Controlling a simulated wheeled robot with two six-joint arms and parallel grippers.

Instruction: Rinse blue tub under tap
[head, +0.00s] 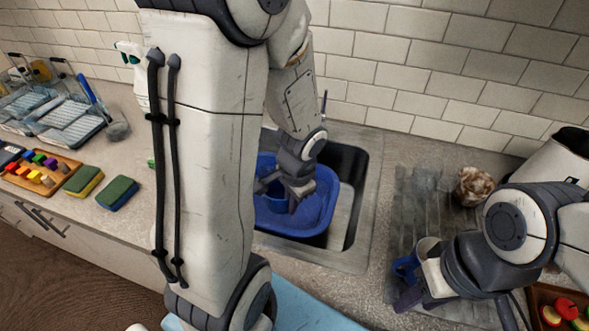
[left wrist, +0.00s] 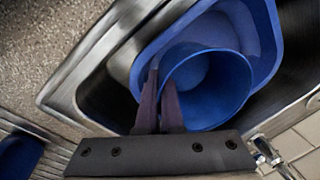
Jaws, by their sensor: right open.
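The small blue tub (head: 276,196) is over a larger blue basin (head: 311,216) in the sink. In the left wrist view the tub (left wrist: 212,90) shows its round open mouth and inside, in front of the basin (left wrist: 262,40). My left gripper (head: 290,197) is at the tub's rim; its two fingers (left wrist: 160,108) are close together with the rim between them. A metal tap (left wrist: 268,152) shows at the lower right of the left wrist view. My right gripper (head: 414,288) is open over the right counter, beside a blue item (head: 404,267).
The metal sink (head: 359,182) rims the basin. Right of it are a grey draining mat (head: 413,200), a whitish cup (head: 427,246) and a brown crumpled thing (head: 474,186). Sponges (head: 117,193), a block tray (head: 66,171) and racks (head: 72,122) stand left. My left arm hides the middle.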

